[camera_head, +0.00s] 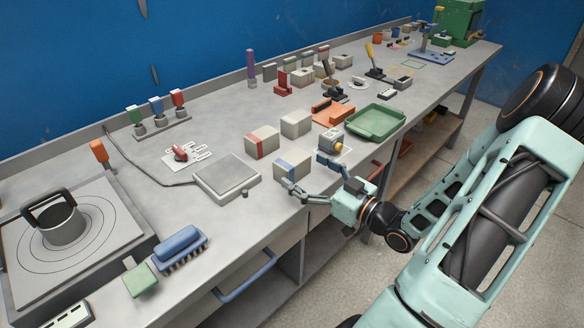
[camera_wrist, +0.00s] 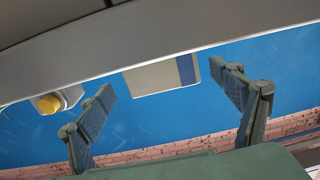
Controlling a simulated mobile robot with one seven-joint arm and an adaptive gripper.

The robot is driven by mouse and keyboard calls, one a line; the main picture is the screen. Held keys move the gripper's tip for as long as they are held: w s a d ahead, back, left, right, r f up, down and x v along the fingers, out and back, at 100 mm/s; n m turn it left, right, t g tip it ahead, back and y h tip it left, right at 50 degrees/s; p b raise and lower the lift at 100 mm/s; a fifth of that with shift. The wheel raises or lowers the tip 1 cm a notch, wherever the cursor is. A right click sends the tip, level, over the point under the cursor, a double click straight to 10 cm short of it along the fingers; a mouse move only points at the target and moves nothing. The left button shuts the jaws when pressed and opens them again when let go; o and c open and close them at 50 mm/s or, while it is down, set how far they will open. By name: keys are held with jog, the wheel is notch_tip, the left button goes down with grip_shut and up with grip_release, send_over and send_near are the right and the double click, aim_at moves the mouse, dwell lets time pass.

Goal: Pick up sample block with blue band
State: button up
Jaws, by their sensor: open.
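The sample block with the blue band (camera_head: 290,167) stands on the grey workbench near its front edge. It is pale, with a blue stripe at one end. In the wrist view the block (camera_wrist: 158,77) shows between the two fingers, with its blue band (camera_wrist: 187,69) toward the right finger. My gripper (camera_head: 305,171) is open and level in front of the block at the bench edge. In the wrist view both fingers of my gripper (camera_wrist: 168,80) are spread wider than the block. Nothing is between them in their grip; contact with the block cannot be seen.
A red-banded block (camera_head: 262,141) and a plain block (camera_head: 296,124) stand behind. A yellow-knobbed box (camera_head: 331,140) stands close to the right. A green tray (camera_head: 375,121) lies farther right, and a grey plate (camera_head: 227,176) sits to the left.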

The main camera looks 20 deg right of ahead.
aim_at(292, 158)
jog(key=x, duration=0.4)
jog(key=shift+w+a+r, duration=0.2)
jog(key=shift+a, duration=0.05)
jog(key=shift+c, duration=0.4)
jog(key=c, duration=1.5)
jog(key=shift+r, duration=0.1)
jog(key=shift+r, duration=0.8)
jog(key=s+r+p, duration=0.3)
jog(key=s, duration=0.1)
jog(key=s+r+p, duration=0.3)
jog(key=s+r, duration=0.1)
jog(key=s, duration=0.1)
jog(key=s+r+p, duration=0.3)
jog(key=s+r, duration=0.1)
jog(key=s, duration=0.1)
jog(key=shift+d+r+p, duration=0.25)
jog(key=shift+d+p, duration=0.05)
jog(key=shift+p, duration=0.1)
